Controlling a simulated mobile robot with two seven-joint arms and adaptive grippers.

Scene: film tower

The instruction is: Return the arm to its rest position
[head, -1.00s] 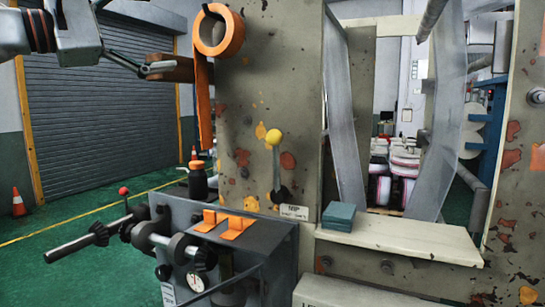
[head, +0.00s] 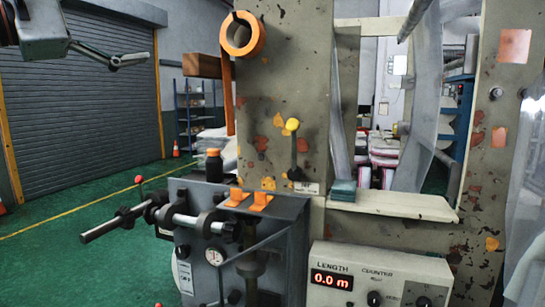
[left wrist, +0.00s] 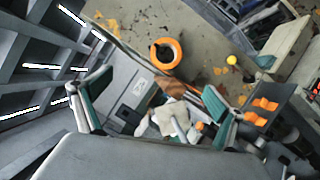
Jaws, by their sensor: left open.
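My left gripper (head: 130,61) is high at the upper left of the head view, in front of the grey shutter door. It is empty and apart from the tower. In the left wrist view its two fingers (left wrist: 155,90) are spread wide with nothing between them. The worn grey film tower (head: 268,85) stands to its right. An orange tape ring (head: 243,35) is on the tower's upper part, with an orange strip hanging below it. The ring also shows in the left wrist view (left wrist: 178,53). My right gripper is not in view.
A grey machine box (head: 265,207) with orange clips and a black bottle (head: 214,165) stands before the tower. Green floor lies open at left.

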